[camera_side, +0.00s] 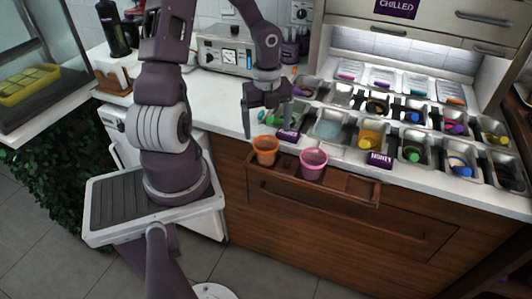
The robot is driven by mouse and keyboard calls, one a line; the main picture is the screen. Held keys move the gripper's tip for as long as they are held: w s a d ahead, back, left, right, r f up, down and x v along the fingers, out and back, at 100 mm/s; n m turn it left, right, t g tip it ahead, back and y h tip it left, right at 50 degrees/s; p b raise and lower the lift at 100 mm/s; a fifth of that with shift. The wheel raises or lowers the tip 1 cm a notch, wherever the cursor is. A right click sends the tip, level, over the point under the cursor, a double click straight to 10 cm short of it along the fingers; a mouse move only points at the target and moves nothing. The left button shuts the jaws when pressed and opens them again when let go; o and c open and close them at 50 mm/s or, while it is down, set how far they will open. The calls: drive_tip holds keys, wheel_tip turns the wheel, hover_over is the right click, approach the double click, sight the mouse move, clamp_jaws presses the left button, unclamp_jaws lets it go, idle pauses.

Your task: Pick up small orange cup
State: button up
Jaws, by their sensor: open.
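A small orange cup (265,151) stands upright at the left end of the wooden drawer tray at the counter's front edge. A pink cup (313,163) stands upright just to its right. My gripper (267,130) points down above the orange cup, its two fingers spread apart with nothing between them. The fingertips look slightly above and behind the cup's rim; the exact gap cannot be told from this one view.
Metal topping bins (369,137) with coloured scoops fill the counter on the right. A purple label (289,136) sits close behind the cups. A second label (380,160) stands to the right. The white counter (215,97) is clear at left.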

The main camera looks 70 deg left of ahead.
sight(266, 143)
drive_tip(key=f, duration=0.6)
drive_tip(key=shift+s+d, duration=0.15)
drive_tip(key=shift+s, duration=0.05)
drive_tip(key=c, duration=1.4)
